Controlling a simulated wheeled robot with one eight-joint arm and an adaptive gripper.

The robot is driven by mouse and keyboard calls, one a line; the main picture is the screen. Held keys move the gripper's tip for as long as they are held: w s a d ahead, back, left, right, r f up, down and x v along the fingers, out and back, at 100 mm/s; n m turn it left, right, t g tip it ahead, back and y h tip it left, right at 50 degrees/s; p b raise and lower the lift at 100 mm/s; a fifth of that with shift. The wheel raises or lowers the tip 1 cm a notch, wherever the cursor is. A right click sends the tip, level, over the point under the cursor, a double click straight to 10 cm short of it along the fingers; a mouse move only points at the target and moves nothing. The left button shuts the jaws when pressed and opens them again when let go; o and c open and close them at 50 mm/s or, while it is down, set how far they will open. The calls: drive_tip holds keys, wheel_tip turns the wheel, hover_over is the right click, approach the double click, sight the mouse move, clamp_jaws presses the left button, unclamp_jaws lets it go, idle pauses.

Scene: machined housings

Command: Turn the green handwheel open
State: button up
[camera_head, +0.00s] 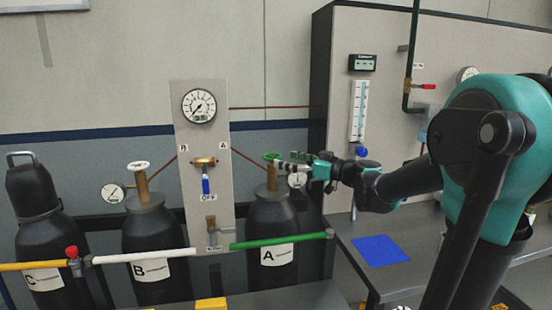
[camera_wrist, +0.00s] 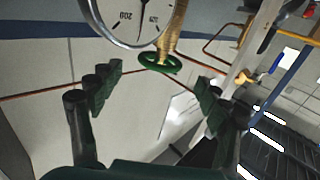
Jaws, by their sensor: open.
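The green handwheel (camera_head: 271,156) sits on top of the brass valve of the black cylinder labelled A (camera_head: 272,222). My gripper (camera_head: 284,160) is right at the handwheel from the right side in the head view, its fingertips close to the wheel. In the wrist view the green handwheel (camera_wrist: 160,63) shows between and beyond the two open fingers (camera_wrist: 152,88), with a gap on both sides. The brass stem and a round gauge (camera_wrist: 128,18) show behind it. I cannot tell whether a finger touches the wheel.
A panel (camera_head: 182,150) with a gauge and a blue lever at OFF stands left of cylinder A. Cylinder B (camera_head: 155,235) with a white handwheel (camera_head: 138,166) and cylinder C (camera_head: 40,225) stand further left. A green rail (camera_head: 280,241) crosses cylinder A. A blue mat (camera_head: 379,250) lies on the bench.

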sight(277, 155)
drive_tip(key=shift+x, duration=2.45)
drive_tip(key=c, duration=1.2)
drive_tip(key=shift+o, duration=0.2)
drive_tip(key=shift+g, duration=0.3)
drive_tip(key=n+g, duration=0.1)
drive_tip(key=g, duration=0.1)
drive_tip(key=n+g+y, duration=0.1)
drive_tip(key=n, duration=0.1)
drive_tip(key=shift+w+d+g+y, duration=0.15)
drive_tip(key=shift+w+g+y, duration=0.15)
drive_tip(key=shift+w+g, duration=0.1)
drive_tip(key=n+g, duration=0.2)
drive_tip(key=g, duration=0.2)
drive_tip(key=shift+w+n+y, duration=0.1)
drive_tip(key=shift+n+y, duration=0.2)
drive_tip(key=shift+n, duration=0.1)
drive_tip(key=n+g, duration=0.1)
drive_tip(key=g, duration=0.1)
drive_tip(key=n+g+h, duration=0.1)
drive_tip(key=n+g, duration=0.1)
drive_tip(key=g, duration=0.1)
drive_tip(key=n+g, duration=0.1)
drive_tip(key=g, duration=0.1)
drive_tip(key=shift+w+n+g+h, duration=0.25)
drive_tip(key=shift+n+g+h, duration=0.05)
drive_tip(key=shift+n+g, duration=0.4)
drive_tip(key=shift+g, duration=0.1)
